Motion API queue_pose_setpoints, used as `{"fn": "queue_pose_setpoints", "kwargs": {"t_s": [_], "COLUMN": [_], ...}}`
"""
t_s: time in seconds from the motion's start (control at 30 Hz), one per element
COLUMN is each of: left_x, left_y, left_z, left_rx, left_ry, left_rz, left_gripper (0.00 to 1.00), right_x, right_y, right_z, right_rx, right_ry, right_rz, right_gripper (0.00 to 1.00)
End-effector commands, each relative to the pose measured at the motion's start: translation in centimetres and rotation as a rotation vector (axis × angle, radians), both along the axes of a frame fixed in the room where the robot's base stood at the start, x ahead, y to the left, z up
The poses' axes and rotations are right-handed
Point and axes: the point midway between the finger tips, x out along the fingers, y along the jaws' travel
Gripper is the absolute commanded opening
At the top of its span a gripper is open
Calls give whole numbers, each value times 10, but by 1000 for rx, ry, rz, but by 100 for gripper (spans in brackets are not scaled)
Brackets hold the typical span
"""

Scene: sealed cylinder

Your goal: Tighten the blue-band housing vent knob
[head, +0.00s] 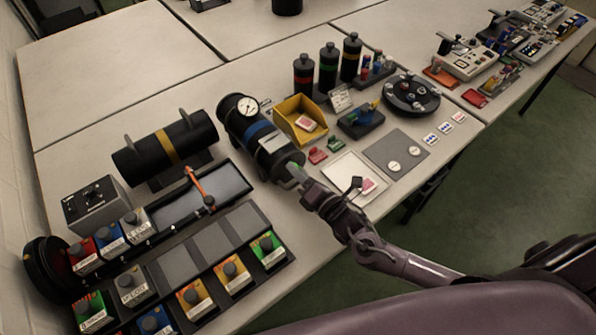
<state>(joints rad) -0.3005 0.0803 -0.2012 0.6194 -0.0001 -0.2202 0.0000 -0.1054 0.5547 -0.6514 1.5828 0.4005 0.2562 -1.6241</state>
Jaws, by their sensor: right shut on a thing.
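The blue-band housing (257,132) is a black cylinder with a blue band. It lies on the table near the middle of the head view. A round white gauge (247,106) sits at its far end and a pale label on its side. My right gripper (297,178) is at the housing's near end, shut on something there. A small greenish bit shows at its fingertips. The vent knob itself is mostly hidden by the fingers, so its shape and seating cannot be told. My left gripper is not in view.
A yellow-band cylinder (165,147) lies to the left. A yellow bin (301,121), red and green clips, and a white sheet (345,176) lie right of the housing. A rack of coloured boxes (195,297) fills the front left. Three dark bottles (328,67) stand behind.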

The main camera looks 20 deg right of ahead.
Motion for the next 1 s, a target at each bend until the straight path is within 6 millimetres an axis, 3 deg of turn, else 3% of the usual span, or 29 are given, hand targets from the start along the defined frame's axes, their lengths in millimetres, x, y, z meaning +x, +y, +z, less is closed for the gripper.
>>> {"fn": "queue_pose_setpoints", "kwargs": {"t_s": [1.0], "left_x": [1], "left_y": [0], "left_z": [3], "left_rx": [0], "left_ry": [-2], "left_rz": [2], "left_gripper": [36], "right_x": [0], "right_y": [-1], "right_z": [-1], "right_rx": [909], "right_ry": [330], "right_rz": [-4], "right_gripper": [1]}}
